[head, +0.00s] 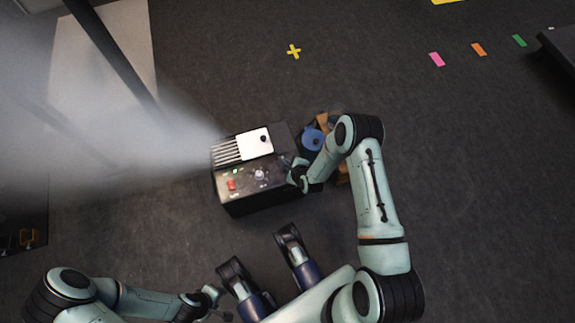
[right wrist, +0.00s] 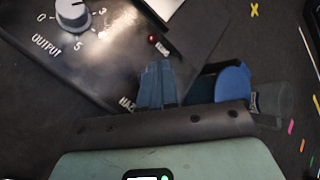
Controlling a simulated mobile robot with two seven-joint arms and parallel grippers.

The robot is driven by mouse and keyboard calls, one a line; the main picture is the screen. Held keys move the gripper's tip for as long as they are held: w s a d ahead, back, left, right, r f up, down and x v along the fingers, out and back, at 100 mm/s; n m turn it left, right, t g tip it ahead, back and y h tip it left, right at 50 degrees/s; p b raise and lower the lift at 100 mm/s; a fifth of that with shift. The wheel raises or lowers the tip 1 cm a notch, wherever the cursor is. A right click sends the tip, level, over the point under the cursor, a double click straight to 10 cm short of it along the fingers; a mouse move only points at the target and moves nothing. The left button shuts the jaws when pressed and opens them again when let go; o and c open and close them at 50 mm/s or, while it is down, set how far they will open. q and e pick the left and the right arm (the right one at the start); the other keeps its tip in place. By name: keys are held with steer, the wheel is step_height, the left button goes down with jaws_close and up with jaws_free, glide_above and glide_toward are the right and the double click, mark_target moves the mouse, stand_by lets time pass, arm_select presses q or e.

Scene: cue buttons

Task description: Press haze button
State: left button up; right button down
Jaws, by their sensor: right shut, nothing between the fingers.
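The haze machine (head: 240,202) is a black box on the dark floor with a silver top plate and vents on its left. Its panel has a red switch (head: 231,185) and a grey output knob (head: 260,174). The knob also shows in the right wrist view (right wrist: 72,14), with a small lit red lamp (right wrist: 152,38). My right gripper (head: 290,165) is at the panel's right end. In the right wrist view its blue fingers (right wrist: 156,82) are shut and empty, over the panel beside partly covered "HAZ" lettering. The haze button is hidden; contact cannot be told. My left gripper (head: 213,296) is low, away from the machine.
White haze (head: 130,125) spreads left from the vents. A blue round object (head: 312,139) and brown pieces (head: 323,119) lie right of the machine. A dark pole (head: 110,55) and pale board (head: 125,25) stand upper left. The floor beyond is open, with coloured tape marks.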

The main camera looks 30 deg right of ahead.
steer(key=shift+r, duration=0.1)
steer(key=shift+r+p, duration=1.8)
steer(key=shift+r, duration=0.7)
